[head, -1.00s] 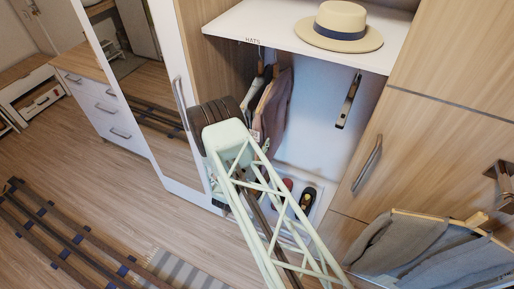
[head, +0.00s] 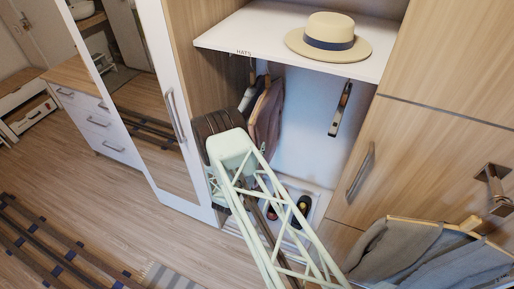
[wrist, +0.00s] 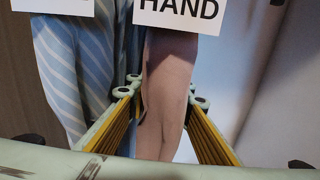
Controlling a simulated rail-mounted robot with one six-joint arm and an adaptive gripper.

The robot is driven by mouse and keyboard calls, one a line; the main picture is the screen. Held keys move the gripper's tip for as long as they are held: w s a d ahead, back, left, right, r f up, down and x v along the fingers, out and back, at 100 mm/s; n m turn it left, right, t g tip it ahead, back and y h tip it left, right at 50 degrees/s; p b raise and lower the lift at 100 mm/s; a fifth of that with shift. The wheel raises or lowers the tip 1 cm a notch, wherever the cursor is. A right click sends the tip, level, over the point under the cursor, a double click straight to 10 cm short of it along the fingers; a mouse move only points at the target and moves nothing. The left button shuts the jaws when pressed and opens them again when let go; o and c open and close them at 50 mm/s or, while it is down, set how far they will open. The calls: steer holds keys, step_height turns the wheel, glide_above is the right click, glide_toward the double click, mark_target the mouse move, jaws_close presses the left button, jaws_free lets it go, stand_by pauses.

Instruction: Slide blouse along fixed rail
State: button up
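Several garments hang inside the open wardrobe section under the hat shelf. In the head view the mauve-brown garment (head: 268,112) is the nearest to the bare panel, with darker clothes to its left. In the wrist view a mauve garment (wrist: 166,95) with a card reading "HAND" hangs beside a blue-and-white striped garment (wrist: 72,75), whose card is cut off. I cannot tell which is the blouse. My gripper (wrist: 166,96) is open, one finger on each side of the mauve garment's lower part. Contact is unclear. The rail is out of the wrist view; my arm hides my fingers in the head view.
A straw hat (head: 329,36) sits on the white shelf (head: 270,40) above the clothes. A dark metal piece (head: 341,108) is on the back panel. Shoes (head: 301,210) stand below. A mirrored door (head: 150,90) is open at left. Grey clothing (head: 425,255) hangs at lower right.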

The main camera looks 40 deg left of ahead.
steer(key=shift+c, duration=0.8)
steer(key=shift+d, duration=0.25)
steer(key=w+d, duration=0.2)
steer(key=d, duration=0.5)
steer(key=shift+r+p, duration=0.15)
steer(key=shift+p, duration=0.25)
stand_by(0.8)
steer(key=shift+w+d, duration=0.15)
steer(key=shift+d, duration=0.2)
steer(key=shift+a+b, duration=0.25)
steer(key=shift+b, duration=0.5)
stand_by(1.0)
stand_by(0.9)
steer(key=o, duration=1)
steer(key=shift+o, duration=0.2)
steer(key=shift+s, duration=0.2)
